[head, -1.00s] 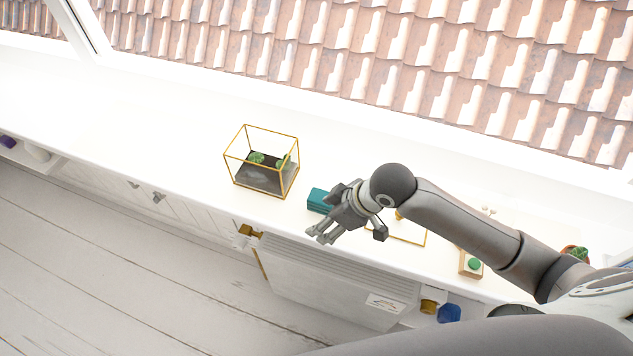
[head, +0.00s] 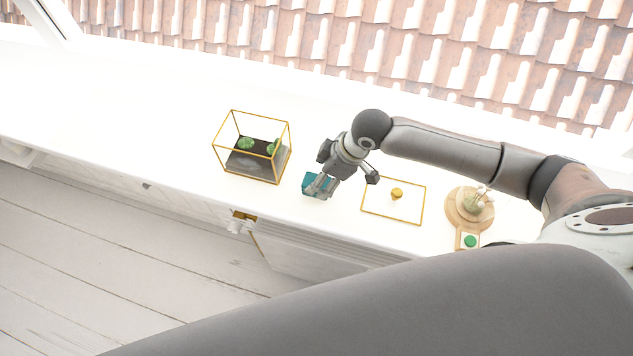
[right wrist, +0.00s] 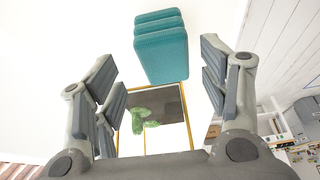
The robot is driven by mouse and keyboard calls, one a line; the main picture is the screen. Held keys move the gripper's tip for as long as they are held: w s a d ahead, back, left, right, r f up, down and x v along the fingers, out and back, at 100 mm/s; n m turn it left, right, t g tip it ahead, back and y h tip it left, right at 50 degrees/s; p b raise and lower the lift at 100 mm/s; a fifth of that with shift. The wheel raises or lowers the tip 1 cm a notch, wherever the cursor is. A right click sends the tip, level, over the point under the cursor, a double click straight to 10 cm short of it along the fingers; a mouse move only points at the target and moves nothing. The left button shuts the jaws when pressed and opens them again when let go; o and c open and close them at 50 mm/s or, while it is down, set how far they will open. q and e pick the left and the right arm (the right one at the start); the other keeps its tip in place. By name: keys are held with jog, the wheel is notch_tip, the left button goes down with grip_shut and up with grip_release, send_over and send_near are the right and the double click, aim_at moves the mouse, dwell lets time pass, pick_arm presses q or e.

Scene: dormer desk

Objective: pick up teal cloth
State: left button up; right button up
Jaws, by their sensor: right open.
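The teal cloth (head: 309,183) is a folded stack on the white ledge, just right of the glass terrarium. My right gripper (head: 322,189) is over it in the head view and covers part of it. In the right wrist view the cloth (right wrist: 161,50) shows as stacked teal folds, ahead of and between the spread fingers (right wrist: 157,72). The fingers are open, with nothing held. I cannot tell how much height separates the fingertips from the cloth. My left gripper is not in view.
A gold-framed glass terrarium (head: 258,165) with green plants stands close left of the cloth. To the right are a gold-rimmed tray (head: 376,210) with a small gold item (head: 397,193) and a round wooden board (head: 455,205) with a vase. The ledge's front edge is near.

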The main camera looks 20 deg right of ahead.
aim_at(309, 177)
jog(key=shift+p+x, duration=0.35)
jog(key=shift+x, duration=1.5)
jog(key=shift+s+a, duration=0.2)
jog(key=shift+c, duration=0.4)
jog(key=c, duration=0.9)
